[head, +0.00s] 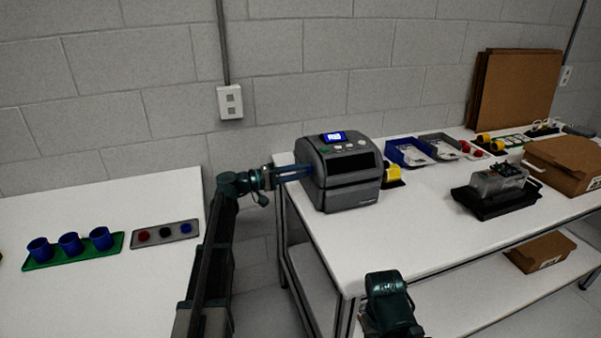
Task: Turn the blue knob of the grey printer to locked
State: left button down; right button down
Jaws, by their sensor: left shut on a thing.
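The grey printer (345,180) stands at the left end of the right-hand table, with a small lit blue screen on top. My left gripper (289,173) reaches in from the left to the printer's left side and is shut there on the blue knob. The knob is mostly hidden by the fingers and the printer's edge, so its turn angle and any lock mark cannot be read. A green link of my right arm shows at the bottom middle; its gripper is not in view.
Right of the printer are a yellow roll (393,173), a blue bin (408,152), a black device (495,190) and a cardboard box (568,165). On the left table are a green tray (73,251) with blue cups and a grey button panel (165,235). The table front is clear.

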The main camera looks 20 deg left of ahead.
pick_arm(q)
jog(key=shift+n, duration=0.5)
jog(key=c, duration=0.6)
grip_release()
jog(key=shift+a, duration=0.1)
jog(key=v, duration=1.3)
jog(key=shift+s+a+b, duration=0.25)
jog(key=shift+b, duration=0.05)
jog(key=shift+f, duration=0.1)
